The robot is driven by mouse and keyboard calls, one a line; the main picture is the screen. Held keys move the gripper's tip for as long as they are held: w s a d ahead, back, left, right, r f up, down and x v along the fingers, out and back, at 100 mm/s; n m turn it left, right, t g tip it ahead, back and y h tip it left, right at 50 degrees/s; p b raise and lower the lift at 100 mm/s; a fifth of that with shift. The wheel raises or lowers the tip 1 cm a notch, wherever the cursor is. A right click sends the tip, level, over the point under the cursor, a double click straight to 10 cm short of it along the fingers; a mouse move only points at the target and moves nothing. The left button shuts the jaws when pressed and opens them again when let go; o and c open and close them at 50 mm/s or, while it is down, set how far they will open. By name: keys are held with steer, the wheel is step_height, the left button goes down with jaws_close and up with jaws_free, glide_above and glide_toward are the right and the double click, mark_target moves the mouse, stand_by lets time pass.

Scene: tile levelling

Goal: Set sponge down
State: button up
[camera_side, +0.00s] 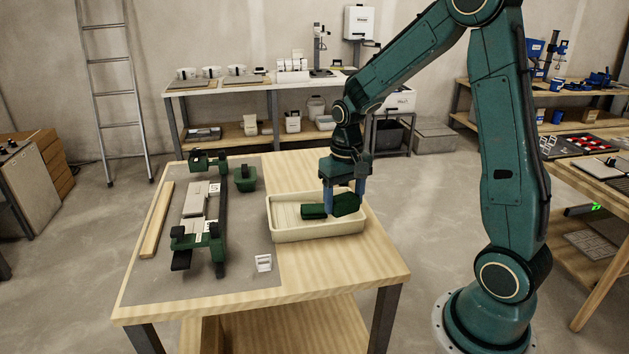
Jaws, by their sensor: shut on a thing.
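My gripper (345,197) points down over the right half of the cream tray (318,233). Its blue-grey fingers are shut on a dark green block (346,206), which looks like the sponge. The fingers hide part of it, and I cannot tell whether it touches the tray floor. A second dark green piece (313,211) shows just left of the fingers, within the tray's outline. I cannot tell whether it is part of the held block or separate.
A grey mat (245,280) covers the table's left side. On it stand a green-ended jig with pale tiles (195,200), a green block-like tool (245,178) and a small white item (264,263). A wooden strip (157,220) lies at the left. The front right tabletop (360,270) is clear.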

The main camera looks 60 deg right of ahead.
steer(key=w+a+f+n, duration=0.2)
steer(key=a+f, duration=0.1)
steer(key=a, duration=0.1)
steer(key=w+a+f+n, duration=0.2)
steer(key=a+f, duration=0.1)
steer(key=a, duration=0.1)
steer(key=w+a+f+n, duration=0.1)
steer(key=w+a+f, duration=0.1)
steer(key=a+f, duration=0.1)
steer(key=shift+a+n, duration=0.4)
steer(key=shift+a, duration=0.25)
steer(key=shift+w+r, duration=0.1)
step_height(320, 180, up, 14)
steer(key=n, duration=0.9)
glide_above(259, 221)
step_height(259, 221, down, 20)
steer(key=shift+r, duration=0.1)
stand_by(0.8)
steer(key=shift+f, duration=0.2)
